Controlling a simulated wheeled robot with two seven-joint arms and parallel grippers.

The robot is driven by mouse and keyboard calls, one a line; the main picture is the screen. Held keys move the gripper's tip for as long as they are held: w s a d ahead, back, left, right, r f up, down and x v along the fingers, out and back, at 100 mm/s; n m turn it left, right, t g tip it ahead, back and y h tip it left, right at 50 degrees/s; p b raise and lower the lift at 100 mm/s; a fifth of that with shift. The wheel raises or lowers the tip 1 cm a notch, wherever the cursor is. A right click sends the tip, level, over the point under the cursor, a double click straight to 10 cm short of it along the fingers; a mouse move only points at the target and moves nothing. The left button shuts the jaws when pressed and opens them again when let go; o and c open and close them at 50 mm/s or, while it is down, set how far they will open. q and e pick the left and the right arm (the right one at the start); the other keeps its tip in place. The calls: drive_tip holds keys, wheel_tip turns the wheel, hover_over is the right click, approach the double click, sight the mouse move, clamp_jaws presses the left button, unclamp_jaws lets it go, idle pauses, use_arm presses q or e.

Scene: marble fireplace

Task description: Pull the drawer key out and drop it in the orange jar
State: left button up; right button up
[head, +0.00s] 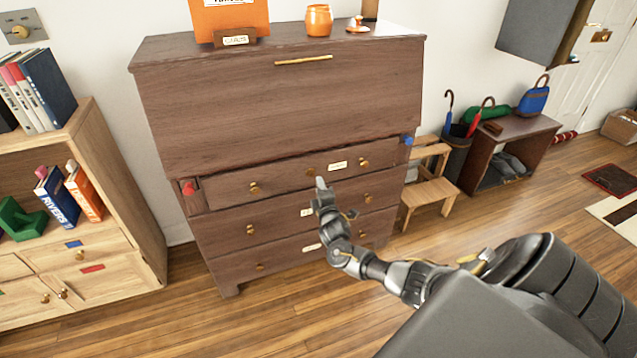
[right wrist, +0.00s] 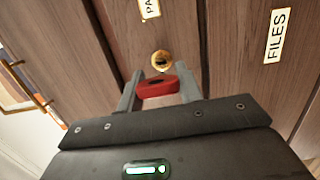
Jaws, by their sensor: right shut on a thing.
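My right gripper (head: 321,186) is in front of the top drawer (head: 230,190) of the brown bureau, near its middle. In the right wrist view the gripper (right wrist: 160,90) is shut on the red head of the drawer key (right wrist: 158,88). The brass lock (right wrist: 162,60) shows just beyond the key, with a dark spot in its middle. I cannot tell whether the key's shaft is inside the lock. The orange jar (head: 319,20) stands open on top of the bureau, its lid (head: 357,26) lying to its right. My left gripper is not in view.
The bureau top (head: 160,45) also bears an orange book on a stand (head: 236,40). A bookcase (head: 140,220) stands left, a wooden step stool (head: 430,190) right.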

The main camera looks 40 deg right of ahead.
drive_tip(key=p+v, duration=0.1)
drive_tip(key=v, duration=0.1)
drive_tip(key=p+v, duration=0.1)
drive_tip(key=shift+s+d+p, duration=0.1)
drive_tip(key=shift+s+p, duration=0.2)
drive_tip(key=shift+s, duration=0.15)
